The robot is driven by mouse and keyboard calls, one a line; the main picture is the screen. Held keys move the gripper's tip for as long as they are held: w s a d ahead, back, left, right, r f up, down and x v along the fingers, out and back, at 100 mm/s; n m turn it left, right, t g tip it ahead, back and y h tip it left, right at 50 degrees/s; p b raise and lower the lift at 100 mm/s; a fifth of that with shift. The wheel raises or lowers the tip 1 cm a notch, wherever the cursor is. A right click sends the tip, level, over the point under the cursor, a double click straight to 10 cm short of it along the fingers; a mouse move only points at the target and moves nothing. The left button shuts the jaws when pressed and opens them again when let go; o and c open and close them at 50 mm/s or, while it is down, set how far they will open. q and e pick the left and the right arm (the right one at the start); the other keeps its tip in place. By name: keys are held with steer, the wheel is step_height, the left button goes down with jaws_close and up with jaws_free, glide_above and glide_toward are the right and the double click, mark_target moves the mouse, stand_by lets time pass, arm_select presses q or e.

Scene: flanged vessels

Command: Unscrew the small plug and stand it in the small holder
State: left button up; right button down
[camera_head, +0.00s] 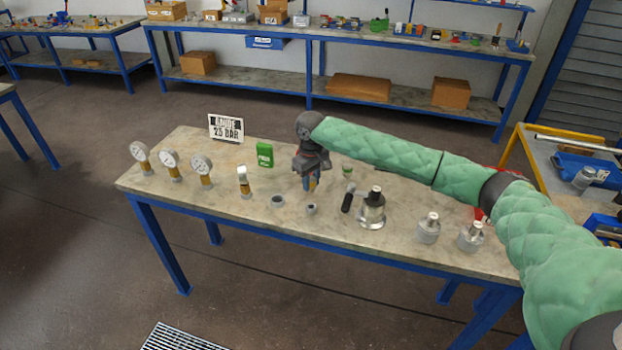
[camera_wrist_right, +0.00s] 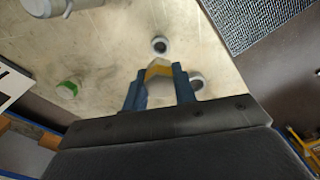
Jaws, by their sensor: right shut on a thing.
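My right gripper (camera_head: 311,184) is above the middle of the table, fingers pointing down. In the right wrist view its blue fingers (camera_wrist_right: 160,88) are shut on a small brass-yellow plug (camera_wrist_right: 158,68). The plug is mostly hidden in the head view. A small grey ring-shaped holder (camera_head: 311,208) stands on the table just in front of the gripper; it also shows in the wrist view (camera_wrist_right: 159,45). The plug looks apart from it. My left gripper is not in view.
A flanged metal vessel (camera_head: 372,212) and a black-handled tool (camera_head: 348,199) stand right of the holders. Two smaller vessels (camera_head: 428,229) are farther right. Several gauges (camera_head: 170,162), a white-topped fitting (camera_head: 244,184), a green box (camera_head: 265,154) and a sign (camera_head: 226,128) are left.

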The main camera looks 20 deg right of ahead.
mark_target(311, 192)
step_height(311, 192, down, 3)
steer(key=shift+w+f, duration=0.1)
steer(key=shift+f, duration=0.95)
arm_select(q)
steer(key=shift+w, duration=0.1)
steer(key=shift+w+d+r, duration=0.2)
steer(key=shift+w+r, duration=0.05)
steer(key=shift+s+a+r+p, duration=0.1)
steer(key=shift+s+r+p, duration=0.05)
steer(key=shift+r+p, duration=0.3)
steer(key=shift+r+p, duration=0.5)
steer(key=shift+p, duration=0.1)
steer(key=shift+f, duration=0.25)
arm_select(e)
steer(key=shift+f, duration=1.3)
steer(key=c, duration=1.1)
jaws_free()
